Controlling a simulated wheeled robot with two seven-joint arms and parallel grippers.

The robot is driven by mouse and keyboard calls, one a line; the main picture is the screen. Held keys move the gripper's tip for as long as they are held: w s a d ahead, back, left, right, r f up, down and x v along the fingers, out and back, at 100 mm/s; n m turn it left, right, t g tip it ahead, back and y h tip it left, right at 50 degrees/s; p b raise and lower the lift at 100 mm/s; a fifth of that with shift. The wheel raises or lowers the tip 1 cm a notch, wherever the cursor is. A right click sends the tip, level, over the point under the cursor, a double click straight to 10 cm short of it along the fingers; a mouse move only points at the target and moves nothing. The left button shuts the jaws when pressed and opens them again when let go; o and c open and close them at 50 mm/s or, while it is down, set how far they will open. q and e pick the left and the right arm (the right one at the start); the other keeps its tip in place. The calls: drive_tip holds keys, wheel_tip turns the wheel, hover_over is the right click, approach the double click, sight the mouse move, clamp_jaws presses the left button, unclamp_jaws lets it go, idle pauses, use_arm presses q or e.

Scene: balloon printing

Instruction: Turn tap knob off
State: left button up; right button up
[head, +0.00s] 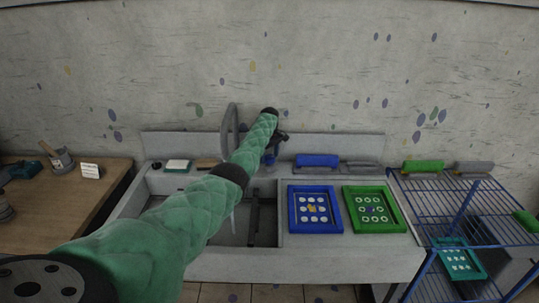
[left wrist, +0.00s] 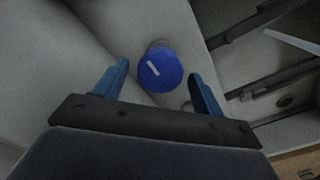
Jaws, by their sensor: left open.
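The blue tap knob (left wrist: 160,70) has a white mark that slants in the left wrist view. It sits between the two blue fingertips of my left gripper (left wrist: 158,80), which is open around it, with a gap on both sides. In the head view the knob (head: 270,159) shows small beside my left gripper (head: 279,138), at the sink's back edge. The grey curved tap (head: 230,122) stands left of the gripper. A pale streak (head: 233,218) hangs below it in the basin, looking like running water. My right gripper is not in view.
The sink basin (head: 170,185) is partly hidden by my left arm. A blue frame (head: 293,212) and a green frame (head: 352,212) lie on the counter to the right. A blue wire rack (head: 420,200) stands at far right, and a wooden table (head: 85,205) at left.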

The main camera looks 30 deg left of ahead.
use_arm(q)
drive_tip(key=shift+d, duration=0.1)
drive_tip(key=shift+c, duration=0.2)
drive_tip(key=c, duration=0.9)
